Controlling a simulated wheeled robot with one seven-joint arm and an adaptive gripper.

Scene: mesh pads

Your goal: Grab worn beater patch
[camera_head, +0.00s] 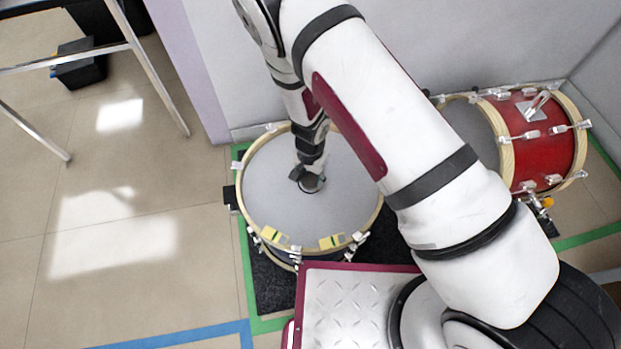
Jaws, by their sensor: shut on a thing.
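A small dark round patch (312,185) shows at the middle of the pale grey mesh head (275,205) of a drum with a light wooden hoop. My gripper (308,177) reaches down from above over this mesh head. It is shut on the patch, at the patch's upper side in the picture. The gripper partly covers the patch, and its fingertips are small and dark here. I cannot tell whether the patch touches the mesh or is just above it.
A red drum (545,140) with metal lugs lies at the right, partly behind my arm. A black mat (270,285) edged with green tape lies below. A grey wall stands behind; open tiled floor (110,240) is at left.

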